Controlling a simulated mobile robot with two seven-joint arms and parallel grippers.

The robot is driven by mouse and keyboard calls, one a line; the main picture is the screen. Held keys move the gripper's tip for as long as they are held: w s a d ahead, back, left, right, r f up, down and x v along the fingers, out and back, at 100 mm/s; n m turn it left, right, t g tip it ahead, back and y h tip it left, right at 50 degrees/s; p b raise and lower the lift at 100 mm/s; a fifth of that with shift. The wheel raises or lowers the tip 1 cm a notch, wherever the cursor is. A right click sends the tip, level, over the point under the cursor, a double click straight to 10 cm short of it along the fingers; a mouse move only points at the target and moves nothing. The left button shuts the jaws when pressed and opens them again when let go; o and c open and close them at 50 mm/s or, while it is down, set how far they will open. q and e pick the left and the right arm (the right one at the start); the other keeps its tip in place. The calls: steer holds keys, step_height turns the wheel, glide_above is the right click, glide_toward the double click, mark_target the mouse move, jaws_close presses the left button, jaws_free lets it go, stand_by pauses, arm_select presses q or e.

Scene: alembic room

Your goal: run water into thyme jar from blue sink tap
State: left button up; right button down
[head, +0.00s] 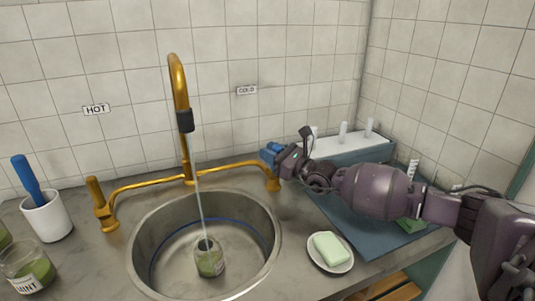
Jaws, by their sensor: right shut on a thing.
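A brass tap (177,85) with a dark nozzle rises behind the round steel sink (137,262). A thin stream of water (199,195) runs from the nozzle down to the mouth of a small glass jar (210,262). The jar stands upright in the sink with green contents; its label is too small to read. My right gripper (281,156) is shut on the blue tap handle (268,154) on the right, below the COLD sign (246,90). The gripper partly hides this handle. My left gripper is not in view.
A MINT jar (27,268) and a white cup (46,219) with a blue-handled tool stand at left. The brass hot handle (95,192) is left of the sink. Soap (331,247) on a dish lies at right. A tray with white pegs (350,150) stands behind my right arm.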

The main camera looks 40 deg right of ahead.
steer(key=c, duration=0.9)
jaws_free()
steer(key=shift+s, duration=0.1)
steer(key=v, duration=1)
steer(key=shift+s+p, duration=0.3)
steer(key=shift+p, duration=0.15)
steer(key=shift+d+f, duration=0.1)
